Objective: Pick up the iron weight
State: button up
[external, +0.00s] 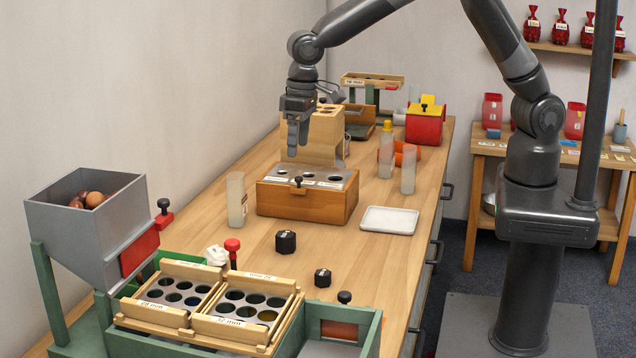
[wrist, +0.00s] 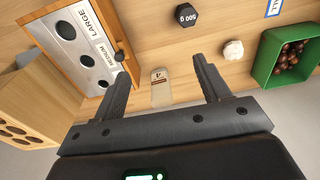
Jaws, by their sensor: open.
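Two black iron weights stand on the bench in the external view, a larger one (external: 286,243) in the middle and a smaller one (external: 323,278) nearer the front. In the wrist view one black hexagonal weight (wrist: 187,16) marked 500 g shows near the top edge, beyond the fingertips; I cannot tell for certain which one it is. My gripper (external: 296,142) is open and empty, pointing down above the back of the orange wooden box, well behind both weights. In the wrist view its two fingers (wrist: 160,70) stand wide apart with no weight between them.
The wooden box (external: 300,204) with holes labelled by size lies between my gripper and the weights. A clear cylinder (external: 236,200) stands left of it, a white tray (external: 389,220) right. Wooden sorting plates (external: 215,300) and a grey hopper (external: 85,225) fill the front left.

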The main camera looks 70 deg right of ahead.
send_near(285, 234)
jog(key=shift+w+a+f+g, duration=0.1)
jog(key=shift+w+a+g, duration=0.15)
jog(key=shift+a+g, duration=0.25)
notch_tip(285, 234, down, 5)
jog(key=shift+f, duration=0.1)
jog(key=f, duration=0.5)
jog(key=shift+d+f, duration=0.1)
jog(key=shift+d, duration=0.3)
jog(key=shift+w, duration=0.1)
jog(key=c, duration=1.4)
jog(key=shift+c, duration=0.2)
